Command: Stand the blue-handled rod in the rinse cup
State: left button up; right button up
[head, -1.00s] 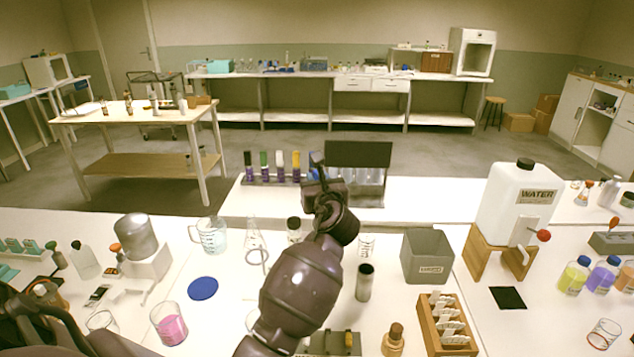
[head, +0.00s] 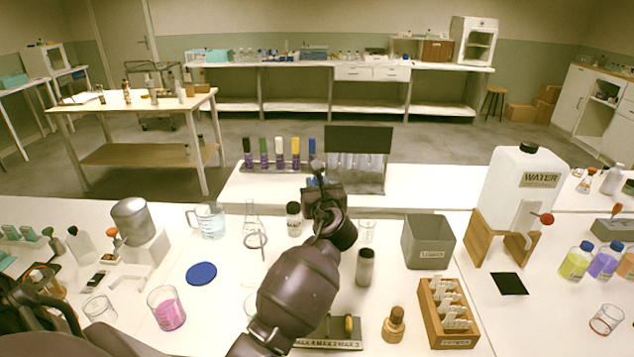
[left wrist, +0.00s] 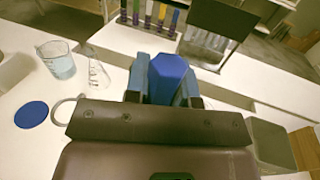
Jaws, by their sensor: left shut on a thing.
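My left gripper (head: 318,188) is over the middle of the front bench, below the tube rack in the picture. In the left wrist view it (left wrist: 165,88) is shut on the blue handle (left wrist: 168,78) of the rod. The rod below the handle is hidden. No vessel is legibly marked as the rinse cup. A handled glass beaker (head: 209,221) with pale blue liquid stands to the left and also shows in the left wrist view (left wrist: 58,62). A small clear glass (head: 367,230) stands just right of my left wrist. My right gripper is not in view.
A capped vial (head: 365,267) and a grey bin (head: 428,243) are on the right. A rack of colour-capped tubes (head: 279,167) stands behind.

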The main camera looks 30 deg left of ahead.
pick_arm(q)
notch_tip(320, 180, down, 7)
jog(key=b, duration=0.2)
jog(key=shift+r+b, duration=0.15)
jog(key=shift+b, duration=0.2)
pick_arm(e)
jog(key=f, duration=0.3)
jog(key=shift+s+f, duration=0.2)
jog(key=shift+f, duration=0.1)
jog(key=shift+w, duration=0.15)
pick_arm(q)
jog(key=o, duration=0.7)
jog(key=shift+o, duration=1)
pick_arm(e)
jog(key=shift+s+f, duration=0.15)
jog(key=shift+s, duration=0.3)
